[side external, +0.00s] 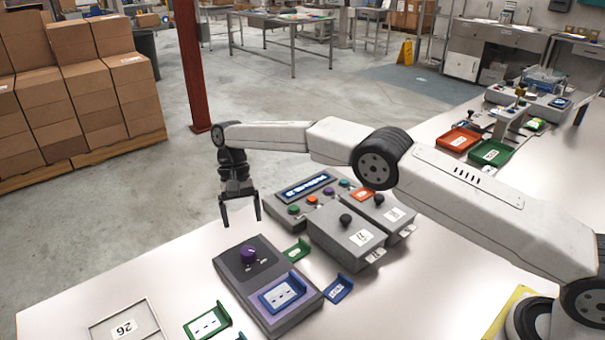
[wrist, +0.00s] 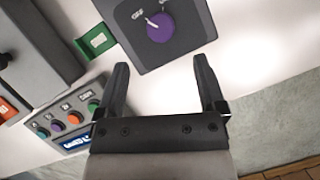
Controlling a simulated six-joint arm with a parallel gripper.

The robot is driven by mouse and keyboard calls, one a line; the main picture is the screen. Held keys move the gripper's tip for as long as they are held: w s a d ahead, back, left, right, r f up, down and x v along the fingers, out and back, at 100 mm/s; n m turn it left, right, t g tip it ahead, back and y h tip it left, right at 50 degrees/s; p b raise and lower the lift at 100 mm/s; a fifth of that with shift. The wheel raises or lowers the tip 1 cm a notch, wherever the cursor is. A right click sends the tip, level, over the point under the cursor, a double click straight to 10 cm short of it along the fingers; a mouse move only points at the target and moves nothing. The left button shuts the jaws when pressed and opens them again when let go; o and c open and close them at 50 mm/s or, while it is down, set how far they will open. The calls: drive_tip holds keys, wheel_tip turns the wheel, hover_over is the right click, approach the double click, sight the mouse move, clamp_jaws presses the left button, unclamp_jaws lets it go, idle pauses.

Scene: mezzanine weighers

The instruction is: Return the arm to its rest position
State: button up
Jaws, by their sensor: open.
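My gripper (side external: 241,220) hangs from the outstretched arm in the side view, fingers pointing down and apart, with nothing between them. It is above the far edge of the white table, just beyond the grey box with a purple knob (side external: 248,253). In the wrist view the two dark fingers (wrist: 163,90) are spread apart, with bare white table between them. The purple knob (wrist: 160,27) shows ahead of the fingertips there, apart from them.
A button panel (side external: 306,196) and grey lever boxes (side external: 346,238) stand right of my gripper, under the arm. Green and blue card holders (side external: 338,288) lie near the knob box. A red post (side external: 190,70) rises from the floor beyond the table. The white table (side external: 150,275) has clear room at left.

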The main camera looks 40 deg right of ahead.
drive_tip(key=s+d+r+n+t, duration=0.2)
drive_tip(key=s+d+r+t, duration=0.25)
drive_tip(key=s+d, duration=0.6)
drive_tip(key=s+d+n+t, duration=0.1)
drive_tip(key=s+d, duration=0.3)
drive_tip(key=s, duration=0.5)
drive_tip(key=s+d+f+n+t+h, duration=0.1)
drive_tip(key=s+d, duration=0.3)
drive_tip(key=s, duration=0.5)
drive_tip(key=shift+h, duration=0.3)
drive_tip(key=shift+d+f, duration=0.1)
idle(0.5)
